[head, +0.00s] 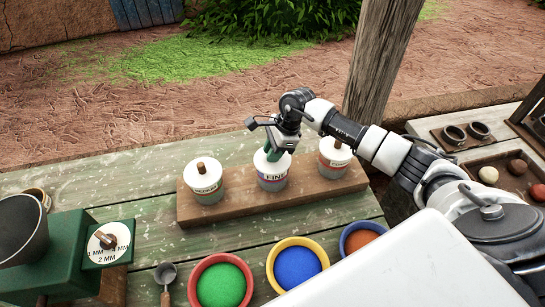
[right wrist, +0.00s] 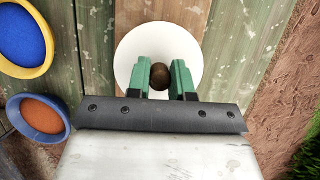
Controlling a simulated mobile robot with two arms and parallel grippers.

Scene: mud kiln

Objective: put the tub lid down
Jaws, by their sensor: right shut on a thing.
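The white round tub lid (head: 262,161) is at the top of the middle tub (head: 273,180), labelled FINE. In the right wrist view the lid (right wrist: 131,55) has a brown knob (right wrist: 159,76) at its centre. My right gripper (head: 277,150) is over this tub, its green fingers shut on the knob, one on each side. The fingers hide part of the lid, and I cannot tell whether it rests fully on the rim. My left gripper is not in view.
Lidded tubs stand to the left (head: 203,183) and right (head: 335,158) on the same wooden board (head: 225,208). Bowls of green (head: 222,285), blue (head: 297,266) and orange (head: 360,240) powder sit nearer. A green grinder (head: 62,260) stands at left.

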